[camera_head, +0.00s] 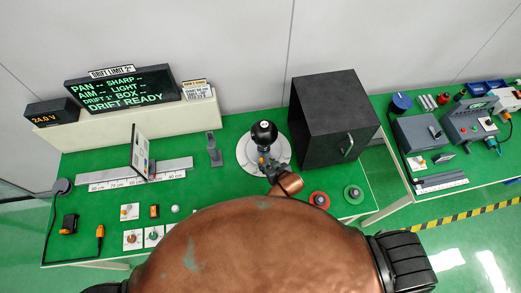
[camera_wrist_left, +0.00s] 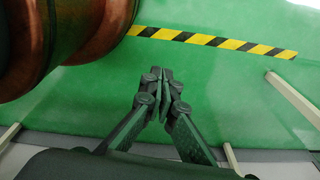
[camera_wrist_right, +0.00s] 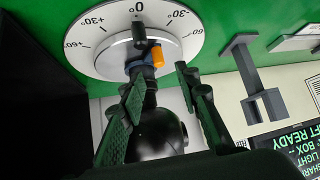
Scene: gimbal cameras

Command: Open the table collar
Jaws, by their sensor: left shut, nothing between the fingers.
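A black ball-shaped camera head (camera_head: 264,133) stands on a round white dial plate (camera_head: 243,155) on the green table. In the right wrist view the dial (camera_wrist_right: 100,40) has degree marks around a silver hub. An orange tab (camera_wrist_right: 157,56) sits beside a dark post at the hub, under the black ball (camera_wrist_right: 160,138). The table collar seems to be at this post, but its exact outline is unclear. My right gripper (camera_wrist_right: 162,78) is open, its fingers on either side of the post and tab, with no clear contact. My left gripper (camera_wrist_left: 153,75) is shut and empty, above the floor.
A black box (camera_head: 330,110) with a handle stands right of the dial. A grey stand (camera_head: 214,150) and a ruler with an upright chart (camera_head: 140,150) are left. Red (camera_head: 319,200) and green (camera_head: 353,194) round pieces lie near the front edge. A sign (camera_head: 120,88) stands behind.

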